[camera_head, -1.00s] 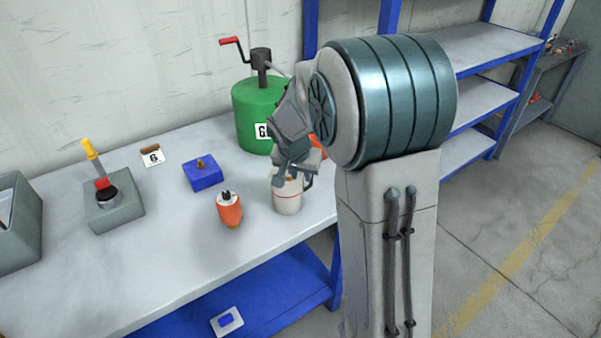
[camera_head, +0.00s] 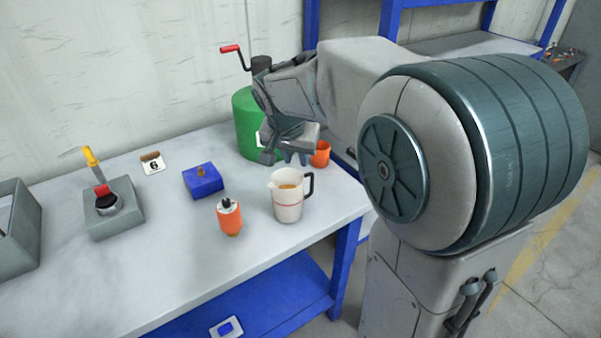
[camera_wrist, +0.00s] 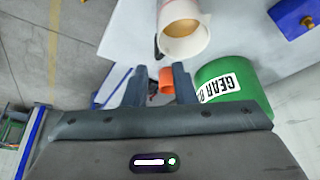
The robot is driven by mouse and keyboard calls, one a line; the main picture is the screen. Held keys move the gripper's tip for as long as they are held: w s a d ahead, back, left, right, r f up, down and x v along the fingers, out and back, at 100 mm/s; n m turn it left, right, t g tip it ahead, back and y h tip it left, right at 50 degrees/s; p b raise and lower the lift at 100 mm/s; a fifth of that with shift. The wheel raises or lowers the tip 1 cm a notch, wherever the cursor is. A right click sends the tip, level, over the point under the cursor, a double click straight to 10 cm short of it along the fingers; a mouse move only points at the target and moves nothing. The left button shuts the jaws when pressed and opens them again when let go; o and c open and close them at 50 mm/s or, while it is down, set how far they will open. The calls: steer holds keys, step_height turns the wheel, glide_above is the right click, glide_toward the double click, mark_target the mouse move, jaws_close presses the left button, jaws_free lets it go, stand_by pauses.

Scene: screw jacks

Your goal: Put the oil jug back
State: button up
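The oil jug (camera_head: 287,208) is a white jug with a red stripe, a black handle and amber liquid inside. It stands upright on the bench, near its front right edge. It also shows at the top of the wrist view (camera_wrist: 180,13), with its open mouth towards the camera. My gripper (camera_head: 285,158) is above and behind the jug, apart from it, in front of the green drum. In the wrist view my gripper's two fingers (camera_wrist: 160,88) are spread, with nothing held between them.
A green gear oil drum (camera_head: 244,115) with a red-handled crank stands behind. An orange cup (camera_head: 321,156) is close to my gripper.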

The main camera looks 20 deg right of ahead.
steer(key=s+f+n+y, duration=0.2)
steer(key=s+f+n, duration=0.2)
steer(key=s, duration=1.7)
steer(key=n, duration=0.2)
steer(key=shift+s+a+n+g+y, duration=0.3)
steer(key=shift+s+g, duration=0.1)
